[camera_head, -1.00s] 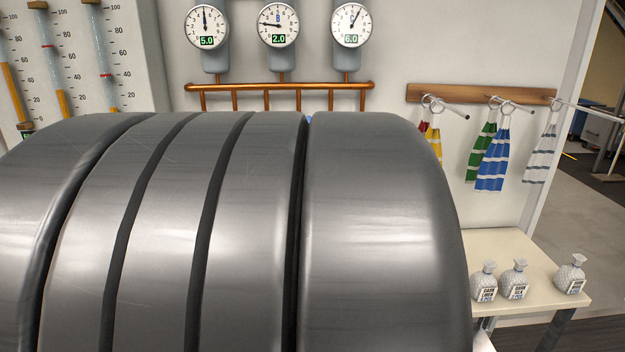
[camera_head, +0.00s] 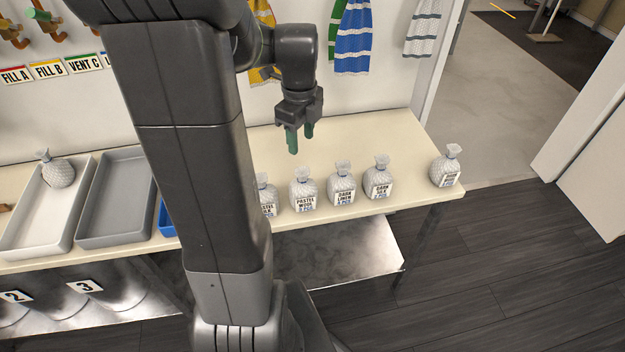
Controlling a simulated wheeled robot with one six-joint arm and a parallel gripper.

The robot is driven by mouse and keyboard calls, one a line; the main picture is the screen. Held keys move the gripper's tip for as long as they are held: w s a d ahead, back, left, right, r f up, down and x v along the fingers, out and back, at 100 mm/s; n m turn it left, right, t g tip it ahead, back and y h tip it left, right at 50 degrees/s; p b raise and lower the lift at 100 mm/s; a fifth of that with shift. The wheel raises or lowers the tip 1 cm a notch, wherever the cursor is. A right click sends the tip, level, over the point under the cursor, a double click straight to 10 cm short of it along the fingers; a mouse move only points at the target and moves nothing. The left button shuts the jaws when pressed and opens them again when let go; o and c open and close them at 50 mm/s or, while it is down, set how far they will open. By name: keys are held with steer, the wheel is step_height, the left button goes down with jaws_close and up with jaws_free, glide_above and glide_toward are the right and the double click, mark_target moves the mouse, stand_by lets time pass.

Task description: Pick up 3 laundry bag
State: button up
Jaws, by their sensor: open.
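Several grey-white, knobbly laundry bags with tied necks and printed labels stand in a row on the cream table. The leftmost bag (camera_head: 265,193) is partly hidden by my arm. Right of it stand the bag labelled PASTEL WOOL (camera_head: 303,190), one that seems to read DARK LINEN (camera_head: 341,184), and one that seems to read DARK SILK (camera_head: 377,178). Another bag (camera_head: 446,166) stands apart near the right table end. One more bag (camera_head: 58,170) sits in the white tray at left. My gripper (camera_head: 301,143) is open and empty, fingers pointing down, above the table behind the row.
The white tray (camera_head: 22,232), grey tray (camera_head: 110,238) and a blue tray (camera_head: 166,222) are on the table's left part. Striped towels (camera_head: 353,38) hang on the wall behind. The table top (camera_head: 400,130) is clear behind the bags. A metal shelf (camera_head: 345,252) lies below.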

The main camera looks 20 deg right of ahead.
mark_target(302, 171)
step_height(302, 171, down, 8)
steer(key=shift+a+f, duration=0.1)
steer(key=shift+f+p, duration=0.65)
steer(key=shift+f, duration=2.05)
jaws_close()
